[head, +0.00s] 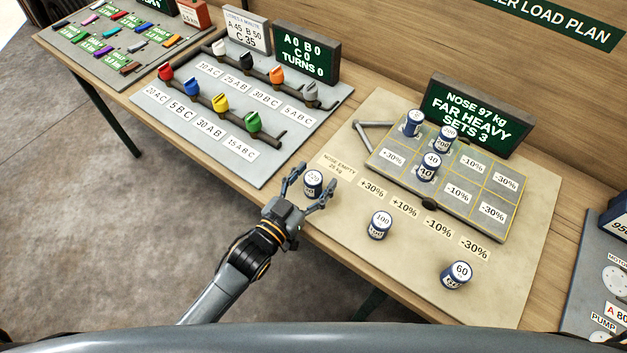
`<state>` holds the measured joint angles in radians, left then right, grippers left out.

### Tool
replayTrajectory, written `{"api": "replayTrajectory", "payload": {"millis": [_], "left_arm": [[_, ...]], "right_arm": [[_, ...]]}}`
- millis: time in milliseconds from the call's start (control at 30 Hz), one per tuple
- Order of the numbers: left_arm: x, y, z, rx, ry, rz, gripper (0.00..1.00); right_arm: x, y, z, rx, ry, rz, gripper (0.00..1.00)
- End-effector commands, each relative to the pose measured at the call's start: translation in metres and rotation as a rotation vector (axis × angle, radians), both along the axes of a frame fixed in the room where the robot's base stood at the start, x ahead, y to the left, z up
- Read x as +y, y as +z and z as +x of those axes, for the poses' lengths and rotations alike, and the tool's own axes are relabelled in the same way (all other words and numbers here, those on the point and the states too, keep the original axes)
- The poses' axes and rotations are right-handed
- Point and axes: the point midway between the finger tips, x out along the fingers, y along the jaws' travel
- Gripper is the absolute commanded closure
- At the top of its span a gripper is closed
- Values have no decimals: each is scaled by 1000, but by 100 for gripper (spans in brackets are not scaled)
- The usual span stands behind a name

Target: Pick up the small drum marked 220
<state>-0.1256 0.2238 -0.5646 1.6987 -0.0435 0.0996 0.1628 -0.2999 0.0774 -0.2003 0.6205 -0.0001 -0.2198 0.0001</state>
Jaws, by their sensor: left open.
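The small blue drum with a white top marked 220 (313,184) stands upright near the front left corner of the beige board (400,290). My left gripper (308,186) is open, with one finger on the left of this drum and the other on its right. The drum is between the fingers; I cannot tell whether either finger touches it. My right gripper is not in the head view.
Drums marked 100 (379,225) and 60 (456,275) stand on the board to the right. Several more stand on the grey grid platform (470,190) before a dark sign (470,115). A valve panel (235,110) lies to the left.

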Motion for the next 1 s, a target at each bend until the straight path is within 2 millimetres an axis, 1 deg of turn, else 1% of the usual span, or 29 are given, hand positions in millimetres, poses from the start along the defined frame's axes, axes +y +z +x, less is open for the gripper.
{"api": "replayTrajectory", "payload": {"millis": [133, 167, 200, 267, 300, 367, 400, 467, 800, 933, 1000], "left_arm": [[0, 0, 0, 0, 0, 0, 35], [0, 0, 0, 0, 0, 0, 37], [0, 0, 0, 0, 0, 0, 45], [0, 0, 0, 0, 0, 0, 57], [0, 0, 0, 0, 0, 0, 65], [0, 0, 0, 0, 0, 0, 77], [0, 0, 0, 0, 0, 0, 85], [0, 0, 0, 0, 0, 0, 97], [0, 3, 0, -1, 0, 0, 97], [0, 14, 0, -4, 0, -1, 97], [0, 24, 0, -5, -1, -2, 97]], "right_arm": [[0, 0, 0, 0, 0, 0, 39], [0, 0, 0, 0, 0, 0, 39], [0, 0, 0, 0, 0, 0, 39], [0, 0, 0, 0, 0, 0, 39], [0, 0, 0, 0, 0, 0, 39], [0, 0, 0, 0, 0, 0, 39], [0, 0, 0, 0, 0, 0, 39], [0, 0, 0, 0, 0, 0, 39], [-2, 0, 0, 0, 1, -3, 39], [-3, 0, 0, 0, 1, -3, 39], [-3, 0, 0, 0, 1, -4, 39]]}}
